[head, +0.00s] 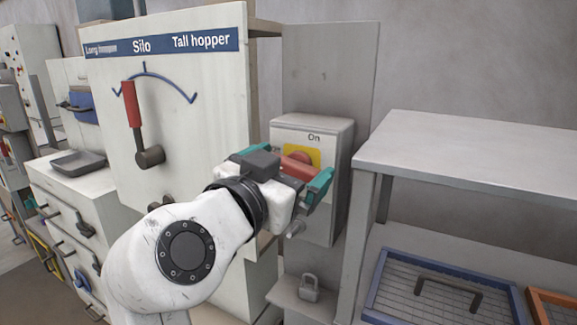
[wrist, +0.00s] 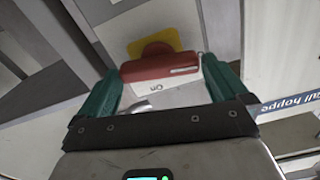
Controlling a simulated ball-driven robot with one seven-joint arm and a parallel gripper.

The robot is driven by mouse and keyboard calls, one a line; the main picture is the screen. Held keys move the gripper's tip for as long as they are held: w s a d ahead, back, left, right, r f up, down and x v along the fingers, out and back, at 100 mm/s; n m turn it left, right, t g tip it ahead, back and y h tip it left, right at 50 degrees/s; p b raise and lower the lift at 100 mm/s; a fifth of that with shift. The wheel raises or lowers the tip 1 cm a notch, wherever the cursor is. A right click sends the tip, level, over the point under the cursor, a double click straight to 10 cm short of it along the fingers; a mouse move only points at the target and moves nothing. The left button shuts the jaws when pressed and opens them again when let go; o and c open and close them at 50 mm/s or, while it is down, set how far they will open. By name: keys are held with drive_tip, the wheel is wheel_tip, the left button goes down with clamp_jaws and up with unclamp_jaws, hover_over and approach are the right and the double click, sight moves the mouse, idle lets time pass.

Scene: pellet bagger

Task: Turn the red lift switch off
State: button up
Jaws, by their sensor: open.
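The red lift switch (head: 301,166) is a red handle on a yellow plate, on the front of a pale switch box (head: 342,150) marked "On" at the top. My gripper (head: 282,170) is in front of the box, its teal fingers apart, and partly hides the switch. In the wrist view the red switch (wrist: 160,67) lies crosswise between the open fingers of my gripper (wrist: 160,78), with a white mark near its right end. The yellow plate (wrist: 153,47) shows behind it and an upside-down "On" below it. Whether a finger touches the handle I cannot tell.
A silo panel (head: 200,110) with a red-handled lever (head: 130,105) stands left of the box. A padlock (head: 309,289) is below the box. To the right are a grey shelf (head: 480,150) and a blue-rimmed tray (head: 385,262) with a mesh.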

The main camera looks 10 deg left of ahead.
drive_tip(key=c, duration=0.8)
drive_tip(key=shift+a+n, duration=0.1)
drive_tip(key=shift+n, duration=1.1)
drive_tip(key=o, duration=0.8)
drive_tip(key=shift+s, duration=0.1)
drive_tip(key=b+v, duration=0.1)
drive_tip(key=v, duration=0.9)
drive_tip(key=shift+s, duration=0.3)
drive_tip(key=shift+a, duration=0.2)
